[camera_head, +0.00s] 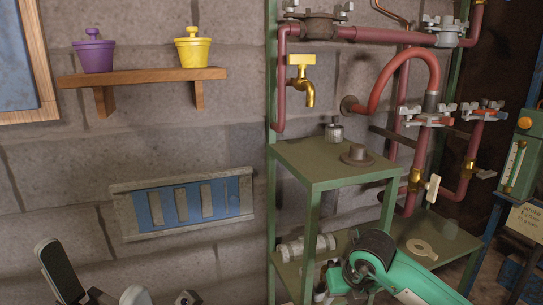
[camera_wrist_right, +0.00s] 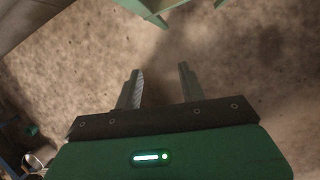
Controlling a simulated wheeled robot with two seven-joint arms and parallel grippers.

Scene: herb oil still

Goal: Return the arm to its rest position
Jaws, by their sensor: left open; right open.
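My left gripper (camera_head: 97,284) shows at the bottom left edge of the head view. Its two dark, grey-rimmed finger pads are spread apart with nothing seen between them. My right arm (camera_head: 400,280), green with a dark round joint, reaches in at the bottom right of the head view, in front of the green stand's lower shelf. My right gripper (camera_wrist_right: 160,88) shows in the right wrist view. Its two grey fingers are apart and empty, with bare brownish ground beyond them. In the head view I cannot make out the right fingertips.
The green stand (camera_head: 318,162) carries a small metal jar (camera_head: 334,131) on top and a cylinder (camera_head: 305,246) below. Red pipes (camera_head: 390,35) with valves and a brass tap (camera_head: 308,88) stand behind. A wall shelf (camera_head: 145,77) holds purple and yellow pots. Green stand parts (camera_wrist_right: 148,10) show in the wrist view.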

